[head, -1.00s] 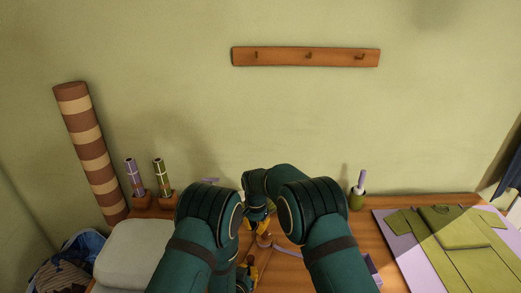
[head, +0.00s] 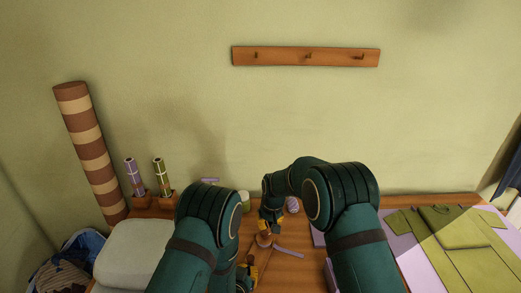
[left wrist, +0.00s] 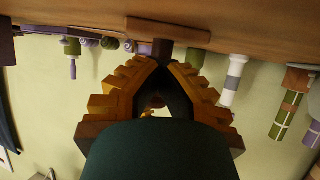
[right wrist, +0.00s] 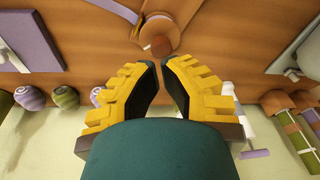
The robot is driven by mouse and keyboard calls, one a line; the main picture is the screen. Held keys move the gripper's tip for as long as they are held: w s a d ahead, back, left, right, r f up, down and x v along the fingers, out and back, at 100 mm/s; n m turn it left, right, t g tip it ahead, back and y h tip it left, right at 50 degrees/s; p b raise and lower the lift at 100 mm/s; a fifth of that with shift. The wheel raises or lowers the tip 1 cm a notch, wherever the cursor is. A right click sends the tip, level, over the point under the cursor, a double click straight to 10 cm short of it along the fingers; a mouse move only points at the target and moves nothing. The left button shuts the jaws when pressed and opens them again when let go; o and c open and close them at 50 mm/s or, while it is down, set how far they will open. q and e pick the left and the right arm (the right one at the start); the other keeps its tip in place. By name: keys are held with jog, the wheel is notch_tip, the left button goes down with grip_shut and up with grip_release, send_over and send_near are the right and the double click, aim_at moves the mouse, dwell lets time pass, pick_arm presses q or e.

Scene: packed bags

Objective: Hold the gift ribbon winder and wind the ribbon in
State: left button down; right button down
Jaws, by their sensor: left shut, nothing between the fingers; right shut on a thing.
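The ribbon winder (head: 265,241), a small wooden piece, stands on the table between my grippers. In the right wrist view it shows as a round wooden disc (right wrist: 172,20) with a brown knob (right wrist: 160,46) at my fingertips. A purple ribbon (head: 290,251) runs from it to the right over the table. My right gripper (head: 266,228) is above the winder, shut on the knob; the fingers partly hide the contact. My left gripper (head: 250,264) is low in front of the winder, shut and empty. In the left wrist view a dark brown block (left wrist: 162,48) lies just beyond its tips.
Striped ribbon balls (right wrist: 66,97) and white and green rolls stand at the table's back. Patterned rolls (head: 159,172) in wooden holders are back left. Folded green cloth (head: 455,230) on a purple sheet covers the right side.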

aim_at(265, 238)
jog(key=shift+d+f+n+t, duration=0.1)
jog(key=shift+d+f+n, duration=0.3)
jog(key=shift+f, duration=0.7)
jog(key=shift+d+f+n+t, duration=0.1)
jog(key=shift+f+n, duration=0.5)
jog(key=shift+f, duration=0.55)
jog(key=shift+d+f+n+t, duration=0.15)
jog(key=shift+f+n, duration=0.35)
jog(key=shift+f, duration=0.6)
jog(key=shift+w+a, duration=0.35)
jog(key=shift+a, duration=0.1)
jog(key=shift+s+a, duration=0.3)
jog(key=shift+a, duration=0.25)
jog(key=shift+s, duration=0.2)
jog(key=shift+s, duration=0.2)
jog(key=shift+w+a+v, duration=0.1)
jog(key=shift+w+v, duration=0.1)
jog(key=shift+v, duration=0.8)
jog(key=shift+w+a+v, duration=0.1)
jog(key=shift+w+v, duration=0.15)
jog(key=shift+v, duration=0.7)
jog(key=shift+w+a+v, duration=0.1)
jog(key=shift+w+v, duration=0.1)
jog(key=shift+v, duration=0.8)
jog(key=shift+r, duration=0.2)
